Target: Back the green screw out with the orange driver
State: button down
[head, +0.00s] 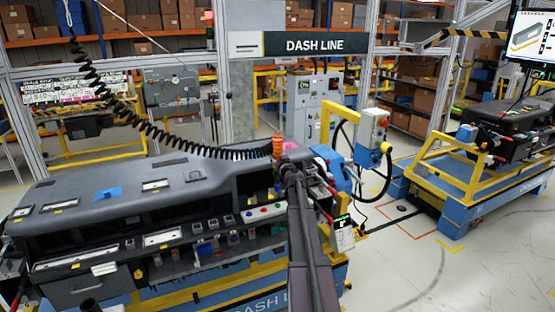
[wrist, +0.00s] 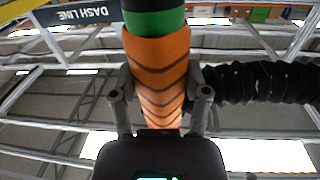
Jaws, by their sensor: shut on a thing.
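The orange driver (wrist: 158,60) stands between the two fingers of my gripper (wrist: 159,95) in the wrist view. It has dark chevron stripes and a green band (wrist: 155,22) with a black part beyond it. My gripper is shut on the driver. In the head view the orange driver (head: 277,146) shows upright at the right end of the grey dashboard module (head: 110,195), just past the end of my arm. My arm hides part of the module's right end. I cannot make out the green screw in either view.
A black coiled cord (head: 100,85) hangs from the upper left and runs to the driver; a black ribbed length (wrist: 255,83) shows beside it in the wrist view. A blue unit with a yellow frame (head: 345,165) stands right of the module.

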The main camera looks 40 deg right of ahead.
aim_at(279, 175)
jog(key=shift+f+b, duration=3.25)
jog(key=shift+b, duration=0.1)
jog(key=shift+s+f+b, duration=0.1)
jog(key=shift+f+b, duration=0.7)
jog(key=shift+b, duration=0.05)
dwell(1.0)
jog(key=shift+s+r, duration=0.1)
jog(key=shift+s, duration=0.05)
dwell(0.4)
jog(key=shift+r+p, duration=0.2)
jog(key=shift+p, duration=0.1)
jog(key=shift+w+r+p, duration=0.2)
jog(key=shift+r+p, duration=0.1)
jog(key=shift+p, duration=0.05)
jog(key=shift+r+p, duration=2.45)
jog(key=shift+f, duration=0.15)
